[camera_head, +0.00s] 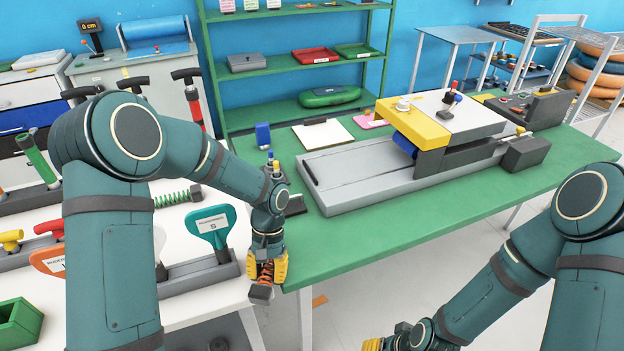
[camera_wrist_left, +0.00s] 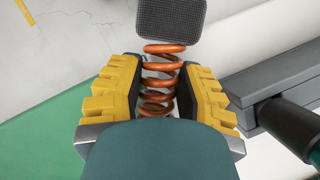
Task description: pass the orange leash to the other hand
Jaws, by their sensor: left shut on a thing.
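The orange leash (camera_head: 265,272) is a coiled spring-like cord with a dark grey textured end piece. My left gripper (camera_head: 267,268) is shut on its coils, in front of the table corner in the head view. In the left wrist view, the coils of the leash (camera_wrist_left: 163,72) run between the yellow fingers of the left gripper (camera_wrist_left: 160,88). The grey end piece sticks out beyond the fingertips; the other end is hidden behind my wrist. My right gripper (camera_head: 372,344) shows only as a yellow bit at the bottom edge, well apart from the leash, and its jaws are hidden.
A green table (camera_head: 380,245) carries a grey and yellow machine (camera_head: 400,160). A white bench (camera_head: 185,295) at left holds a teal-handled tool (camera_head: 211,226), an orange-handled one and a green coil (camera_head: 178,198). Open floor (camera_head: 400,300) lies between my arms.

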